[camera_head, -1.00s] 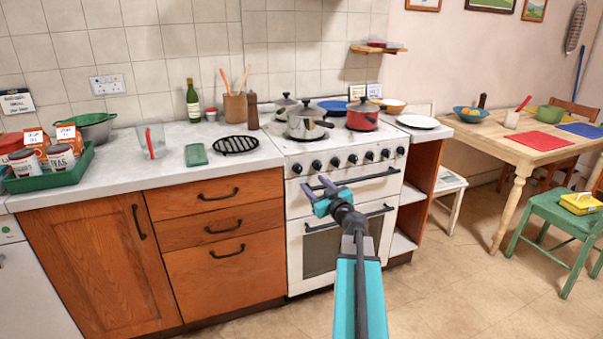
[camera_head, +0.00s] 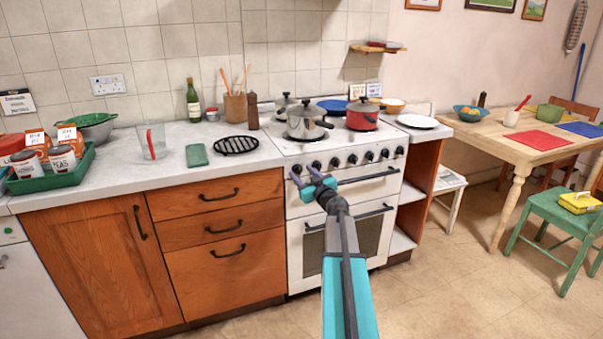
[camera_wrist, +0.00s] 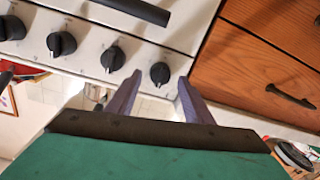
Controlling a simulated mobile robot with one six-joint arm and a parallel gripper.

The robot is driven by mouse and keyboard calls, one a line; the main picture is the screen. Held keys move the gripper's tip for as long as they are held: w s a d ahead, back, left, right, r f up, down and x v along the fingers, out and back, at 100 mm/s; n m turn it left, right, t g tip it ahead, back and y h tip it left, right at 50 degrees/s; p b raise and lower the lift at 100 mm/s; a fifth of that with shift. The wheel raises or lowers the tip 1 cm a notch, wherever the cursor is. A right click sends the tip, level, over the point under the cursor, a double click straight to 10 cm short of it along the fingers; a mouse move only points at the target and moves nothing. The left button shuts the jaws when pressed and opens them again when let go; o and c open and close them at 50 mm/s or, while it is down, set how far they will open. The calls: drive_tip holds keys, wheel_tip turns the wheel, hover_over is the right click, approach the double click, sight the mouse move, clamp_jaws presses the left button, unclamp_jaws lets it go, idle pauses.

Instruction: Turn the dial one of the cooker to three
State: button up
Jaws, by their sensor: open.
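The white cooker (camera_head: 293,225) has a row of black dials along its front panel. The leftmost dial (camera_wrist: 160,74) lies between my open fingertips in the wrist view, and I cannot tell if they touch it. More dials show to its left there, such as the second one (camera_wrist: 113,58). In the head view my gripper (camera_head: 304,175) is in front of the panel's left end and partly covers the leftmost dial. It is open and holds nothing. The numbers around the dials are too small to read.
The oven door handle (camera_head: 368,176) runs just below the dials. Wooden drawers (camera_head: 215,225) adjoin the cooker on the left. A steel pot (camera_head: 303,125) and a red pot (camera_head: 362,118) stand on the hob.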

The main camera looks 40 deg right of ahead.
drive_tip(key=shift+w+d, duration=0.15)
drive_tip(key=shift+w, duration=0.45)
drive_tip(key=c, duration=1)
drive_tip(key=shift+c, duration=0.2)
